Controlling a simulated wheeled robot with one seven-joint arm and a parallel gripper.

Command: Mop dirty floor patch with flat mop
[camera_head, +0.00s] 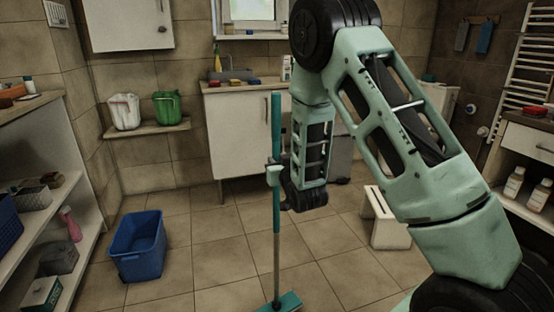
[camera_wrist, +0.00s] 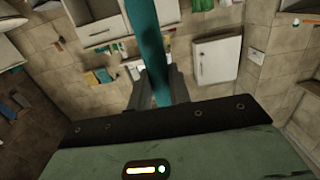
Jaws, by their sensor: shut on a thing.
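The flat mop (camera_head: 276,225) stands nearly upright in the head view, with a teal upper handle, a grey lower pole and a teal flat head (camera_head: 283,302) at the bottom edge of the picture. My gripper (camera_head: 273,175) is shut on the mop's handle around mid-height. In the wrist view the teal handle (camera_wrist: 152,50) runs down between my gripper's two fingers (camera_wrist: 158,88). The mop head is partly cut off by the frame, so I cannot tell whether it touches the floor. No dirty patch is clearly visible on the tiled floor (camera_head: 220,260).
A blue bin (camera_head: 138,246) stands on the floor at left, beside shelves (camera_head: 88,240). A white step stool (camera_head: 386,218) stands right of the mop, partly behind my arm. A white cabinet (camera_head: 240,135) is at the back. The floor between bin and mop is clear.

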